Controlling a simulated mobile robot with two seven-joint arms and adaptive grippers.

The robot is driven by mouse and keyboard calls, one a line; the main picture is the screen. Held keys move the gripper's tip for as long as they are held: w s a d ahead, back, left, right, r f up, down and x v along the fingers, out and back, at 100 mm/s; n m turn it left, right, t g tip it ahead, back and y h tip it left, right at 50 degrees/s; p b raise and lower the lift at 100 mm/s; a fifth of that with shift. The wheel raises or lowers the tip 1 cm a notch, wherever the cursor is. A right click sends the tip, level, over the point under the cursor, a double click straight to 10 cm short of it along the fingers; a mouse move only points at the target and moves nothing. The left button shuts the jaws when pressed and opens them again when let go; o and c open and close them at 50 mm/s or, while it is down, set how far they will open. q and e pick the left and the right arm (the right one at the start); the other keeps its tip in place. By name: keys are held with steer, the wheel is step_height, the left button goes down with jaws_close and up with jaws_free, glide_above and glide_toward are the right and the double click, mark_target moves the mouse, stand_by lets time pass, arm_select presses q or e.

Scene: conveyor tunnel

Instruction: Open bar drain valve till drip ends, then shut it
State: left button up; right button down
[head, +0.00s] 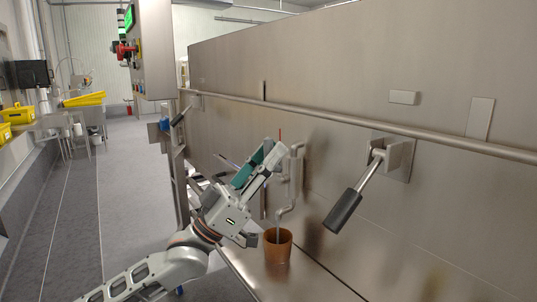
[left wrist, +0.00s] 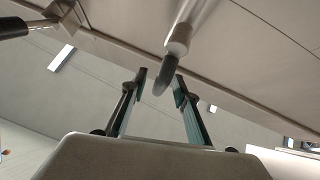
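The drain piping (head: 296,172) is a bent steel pipe on the steel wall, with a thin red part (head: 280,135) showing above it. Its lower outlet opens over a brown cup (head: 278,250); a thin pale streak below the outlet may be liquid. My left gripper (head: 274,158) points up just in front of the piping. In the left wrist view its teal-lined fingers (left wrist: 158,88) are apart. A steel rod-like part with a dark rounded tip (left wrist: 164,78) shows at the gap, with no visible grip on it. Whether this is the valve handle is unclear. My right gripper is out of view.
A black-handled lever (head: 343,210) on a wall bracket stands to the right. A long steel rail (head: 340,118) runs along the wall above. A control cabinet (head: 154,50) hangs at the upper left. The floor aisle (head: 120,180) at left is clear.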

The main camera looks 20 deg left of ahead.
arm_select(q)
steer(key=v, duration=1.2)
stand_by(0.5)
